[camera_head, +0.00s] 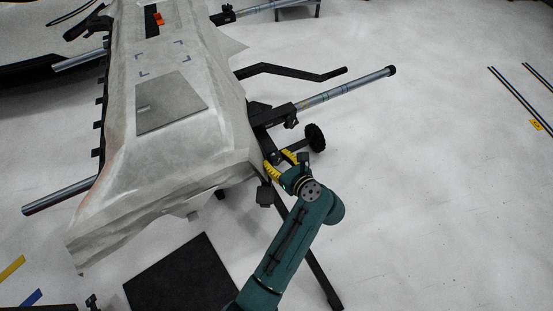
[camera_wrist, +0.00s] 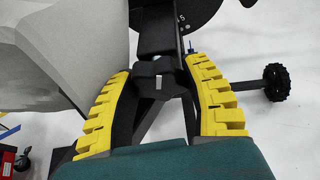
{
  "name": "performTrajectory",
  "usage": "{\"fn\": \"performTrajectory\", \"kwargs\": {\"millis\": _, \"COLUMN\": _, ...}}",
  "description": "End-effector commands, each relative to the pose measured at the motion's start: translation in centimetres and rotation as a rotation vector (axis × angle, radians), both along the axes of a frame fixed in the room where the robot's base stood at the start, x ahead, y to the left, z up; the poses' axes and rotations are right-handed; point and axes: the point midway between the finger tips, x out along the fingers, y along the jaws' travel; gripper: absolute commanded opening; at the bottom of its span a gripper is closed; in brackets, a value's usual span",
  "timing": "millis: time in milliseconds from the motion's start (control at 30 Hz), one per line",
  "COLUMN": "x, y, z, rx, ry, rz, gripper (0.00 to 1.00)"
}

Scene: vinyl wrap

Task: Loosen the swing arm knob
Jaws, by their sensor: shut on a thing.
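My gripper (camera_wrist: 163,92) has yellow padded fingers. In the wrist view they close from both sides on a black lobed knob (camera_wrist: 158,80), which looks to be the swing arm knob. The knob sits on the black bracket of the stand, and a dark plate with small markings (camera_wrist: 178,14) is just beyond it. In the head view my gripper (camera_head: 281,167) is at the right edge of the covered bench, by the black swing arm parts. The knob is hidden there by the fingers.
A black hand wheel (camera_head: 315,137) on a rod is close on the right; it also shows in the wrist view (camera_wrist: 276,82). A grey tube (camera_head: 345,90) sticks out to the right. The draped bench (camera_head: 180,60) is on the left. The floor at right is mostly clear.

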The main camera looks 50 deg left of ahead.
Motion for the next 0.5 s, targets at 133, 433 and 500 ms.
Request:
{"fn": "performTrajectory", "kwargs": {"millis": 133, "x": -0.11, "y": 0.05, "z": 0.53, "rx": -0.02, "ry": -0.068, "rz": 0.001, "gripper": 0.14}}
{"fn": "performTrajectory", "kwargs": {"millis": 433, "x": -0.05, "y": 0.0, "z": -0.06, "rx": -0.036, "ry": -0.127, "rz": 0.001, "gripper": 0.14}}
{"fn": "performTrajectory", "kwargs": {"millis": 500, "x": -0.06, "y": 0.01, "z": -0.08, "rx": -0.036, "ry": -0.127, "rz": 0.001, "gripper": 0.14}}
